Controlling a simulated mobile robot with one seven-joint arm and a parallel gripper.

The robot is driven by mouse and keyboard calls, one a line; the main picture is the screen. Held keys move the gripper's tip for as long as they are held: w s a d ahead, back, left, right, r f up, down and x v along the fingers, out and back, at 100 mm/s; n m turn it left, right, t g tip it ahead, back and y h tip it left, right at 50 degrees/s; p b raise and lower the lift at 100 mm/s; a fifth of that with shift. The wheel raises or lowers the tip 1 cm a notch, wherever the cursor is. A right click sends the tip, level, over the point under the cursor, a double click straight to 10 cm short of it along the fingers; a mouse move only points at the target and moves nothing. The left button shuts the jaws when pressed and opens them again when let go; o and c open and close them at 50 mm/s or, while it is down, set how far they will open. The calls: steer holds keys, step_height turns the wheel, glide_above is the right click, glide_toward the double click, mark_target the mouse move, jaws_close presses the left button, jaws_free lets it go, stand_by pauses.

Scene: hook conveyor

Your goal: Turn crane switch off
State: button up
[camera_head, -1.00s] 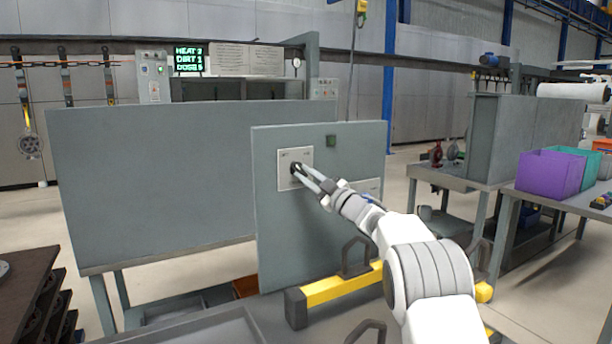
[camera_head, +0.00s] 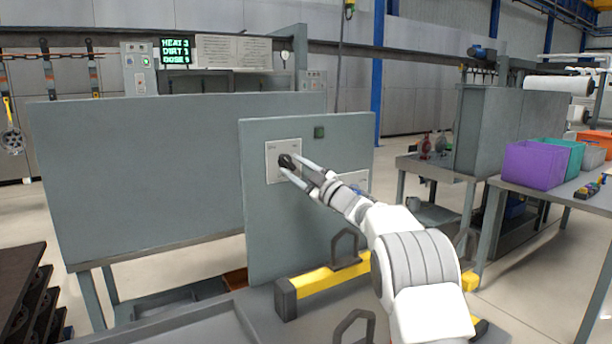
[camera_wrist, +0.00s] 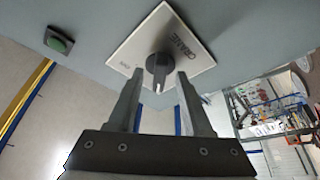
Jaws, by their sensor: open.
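The crane switch is a dark rotary knob (camera_head: 286,160) on a white square plate (camera_head: 270,174), fixed to an upright grey panel (camera_head: 255,230). In the wrist view the plate (camera_wrist: 190,50) reads "CRANE", with a smaller label at its left corner that is hard to read. The knob (camera_wrist: 158,66) there has a raised grip bar running roughly up and down in the picture. My gripper (camera_head: 292,163) is at the plate, its open fingers on either side of the knob. In the wrist view my gripper (camera_wrist: 160,77) shows gaps between both fingers and the knob.
A green button (camera_head: 319,132) is on the same panel, above right of the plate. A lower white plate (camera_head: 355,180) is partly behind my arm. A yellow bar (camera_head: 325,280) with dark handles lies at the panel's foot. A purple bin (camera_head: 535,165) stands on the right table.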

steer(key=v, duration=1.7)
steer(key=shift+d, duration=0.15)
steer(key=shift+s, duration=0.1)
steer(key=d+r+m+t+h, duration=0.4)
steer(key=r+m+h, duration=0.2)
steer(key=h, duration=0.1)
steer(key=s+d+m+g+h, duration=0.2)
steer(key=s+d+m+h, duration=0.45)
steer(key=s+h, duration=0.2)
steer(key=s+a+f+m+g, duration=0.1)
steer(key=s+f+m+g, duration=0.35)
steer(key=s, duration=1.25)
steer(key=s+f+m+g, duration=0.1)
steer(key=s+f+g, duration=0.7)
steer(key=s, duration=1)
step_height(320, 180, up, 15)
steer(key=t+p, duration=0.2)
steer(key=p, duration=1.5)
steer(key=shift+h, duration=0.35)
steer(key=shift+m, duration=0.3)
